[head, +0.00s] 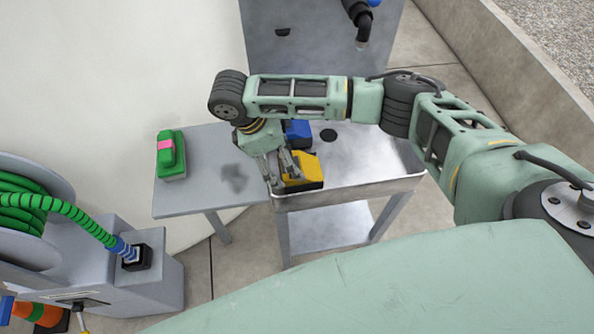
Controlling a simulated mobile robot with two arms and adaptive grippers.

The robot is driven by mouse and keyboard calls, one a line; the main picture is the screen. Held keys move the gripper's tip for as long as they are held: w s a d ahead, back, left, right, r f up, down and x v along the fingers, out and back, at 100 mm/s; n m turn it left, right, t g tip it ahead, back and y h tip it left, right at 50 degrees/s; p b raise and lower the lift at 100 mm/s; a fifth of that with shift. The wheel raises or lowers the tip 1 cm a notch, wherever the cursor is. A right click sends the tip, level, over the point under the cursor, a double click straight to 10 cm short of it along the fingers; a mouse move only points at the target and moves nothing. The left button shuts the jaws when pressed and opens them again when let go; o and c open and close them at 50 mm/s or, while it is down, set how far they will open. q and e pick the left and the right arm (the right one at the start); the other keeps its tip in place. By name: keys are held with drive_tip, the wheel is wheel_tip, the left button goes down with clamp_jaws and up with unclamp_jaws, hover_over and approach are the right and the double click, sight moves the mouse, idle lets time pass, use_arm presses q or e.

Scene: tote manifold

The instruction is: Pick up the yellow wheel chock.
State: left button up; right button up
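The yellow wheel chock (306,170) has a dark base and sits at the front left corner of the metal cart top (365,165). My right arm comes in from the right. Its gripper (283,178) points down at the chock's left end, with the fingers visibly apart. One finger is left of the chock and the other overlaps its left part in the picture. I cannot tell whether either touches it. My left gripper is not in view.
A blue block (297,131) sits behind the chock, partly hidden by my wrist. A green block with a pink band (171,155) lies on the grey side shelf (205,200). A green hose reel (30,215) stands at the left. The cart top's right side is clear.

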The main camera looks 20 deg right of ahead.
sight(301, 166)
drive_tip(key=p+x, duration=0.1)
drive_tip(key=x, duration=0.7)
drive_tip(key=shift+d+r, duration=0.15)
drive_tip(key=c, duration=1.5)
